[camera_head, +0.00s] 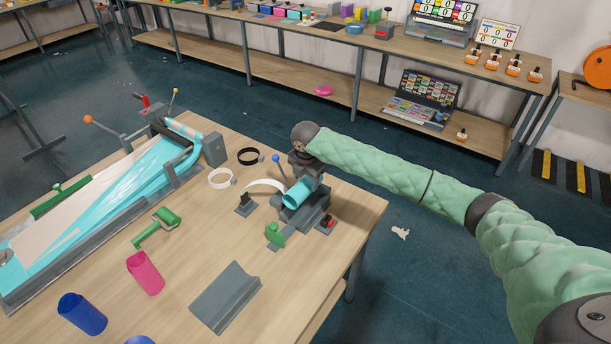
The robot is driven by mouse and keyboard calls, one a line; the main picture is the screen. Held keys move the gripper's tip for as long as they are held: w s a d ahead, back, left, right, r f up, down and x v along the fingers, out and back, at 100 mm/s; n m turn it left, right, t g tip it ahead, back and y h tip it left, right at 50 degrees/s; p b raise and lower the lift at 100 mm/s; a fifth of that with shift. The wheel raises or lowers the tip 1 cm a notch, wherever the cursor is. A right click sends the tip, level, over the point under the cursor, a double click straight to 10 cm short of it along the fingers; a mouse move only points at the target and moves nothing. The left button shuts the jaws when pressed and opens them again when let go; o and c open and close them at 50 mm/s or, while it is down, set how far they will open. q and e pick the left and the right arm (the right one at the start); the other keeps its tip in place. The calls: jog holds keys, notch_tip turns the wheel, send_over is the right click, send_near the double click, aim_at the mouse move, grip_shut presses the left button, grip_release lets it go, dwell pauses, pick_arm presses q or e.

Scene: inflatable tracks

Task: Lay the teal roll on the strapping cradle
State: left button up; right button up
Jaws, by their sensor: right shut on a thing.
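The teal roll (297,194) is a short, tilted cylinder at the right side of the wooden table. My right gripper (302,178) is directly above it, pointing down and shut on it; the fingertips are mostly hidden. Around and under the roll is what looks like the strapping cradle (310,219), a dark grey station with a blue-knobbed lever, a red button and a white strap arching to a small grey block. I cannot tell whether the roll touches the cradle or is just above it. My left gripper is not in view.
A machine with teal sheet (120,205) fills the left. White and black rings lie behind the cradle.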

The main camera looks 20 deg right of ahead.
jog(key=shift+s+a+f+b, duration=0.15)
jog(key=shift+f+b, duration=0.35)
jog(key=shift+f, duration=0.5)
jog(key=shift+f+b, duration=0.35)
jog(key=shift+f, duration=0.4)
jog(key=shift+f+b, duration=0.55)
jog(key=shift+f, duration=0.1)
jog(key=shift+f+b, duration=0.3)
jog(key=shift+f, duration=0.05)
jog(key=o, duration=1.7)
